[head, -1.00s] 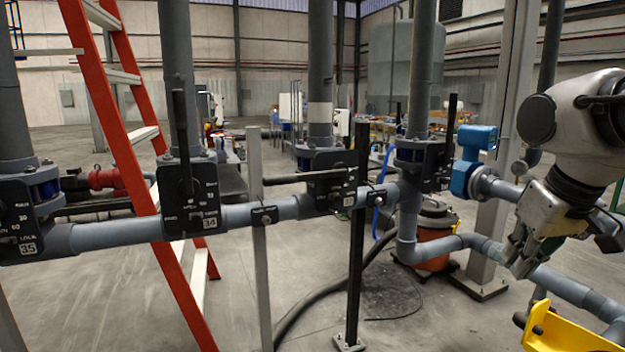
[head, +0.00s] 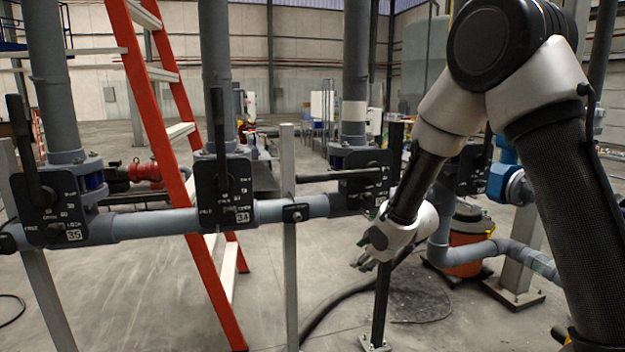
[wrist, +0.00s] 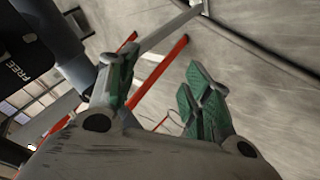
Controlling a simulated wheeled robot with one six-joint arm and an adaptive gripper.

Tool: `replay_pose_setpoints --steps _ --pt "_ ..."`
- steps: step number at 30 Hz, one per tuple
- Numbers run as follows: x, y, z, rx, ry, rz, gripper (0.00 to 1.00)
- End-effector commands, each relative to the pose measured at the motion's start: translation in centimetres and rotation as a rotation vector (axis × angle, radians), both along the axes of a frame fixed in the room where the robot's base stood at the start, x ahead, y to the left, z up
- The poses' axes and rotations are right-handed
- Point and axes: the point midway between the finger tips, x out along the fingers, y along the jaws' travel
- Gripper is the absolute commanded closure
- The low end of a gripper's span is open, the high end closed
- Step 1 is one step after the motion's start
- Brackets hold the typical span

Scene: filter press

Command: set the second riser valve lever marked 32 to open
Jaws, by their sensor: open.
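No plate legibly marked 32 shows. In the head view the right-hand riser valve (head: 470,168) is largely behind my arm, its number and lever hidden. The valve left of it (head: 358,180) has its dark lever lying level, pointing left; its tag is too small to read. My gripper (head: 368,258) is open and empty, low in front of the pipe, below and right of this middle valve. In the wrist view my gripper (wrist: 160,85) shows two spread fingers with green pads and nothing between them. A dark plate lettered FREE (wrist: 18,68) is at the left edge there.
Valves marked 34 (head: 228,188) and 35 (head: 55,205) stand left with upright levers. An orange ladder (head: 170,150) leans behind the pipe. A grey post (head: 289,240) and a black post (head: 381,300) rise in front. An orange drum (head: 462,250) is behind.

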Motion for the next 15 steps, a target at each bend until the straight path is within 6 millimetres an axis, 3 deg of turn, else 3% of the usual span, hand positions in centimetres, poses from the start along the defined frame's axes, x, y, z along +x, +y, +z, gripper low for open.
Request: replay_pose_setpoints --steps 2,5,6,10,12,15 --pt "2.9 3.7 0.7 0.003 -0.203 0.156 0.5" --pt "5.8 7.0 4.9 0.002 -0.516 0.31 0.5" --pt "6.5 8.0 7.4 -0.002 -0.644 0.353 0.5" --pt "6.9 9.6 14.2 -0.038 -0.983 0.432 0.5" --pt "6.6 9.9 16.3 -0.067 -1.1 0.448 0.5" --pt "6.4 9.9 17.6 -0.112 -1.186 0.459 0.5"
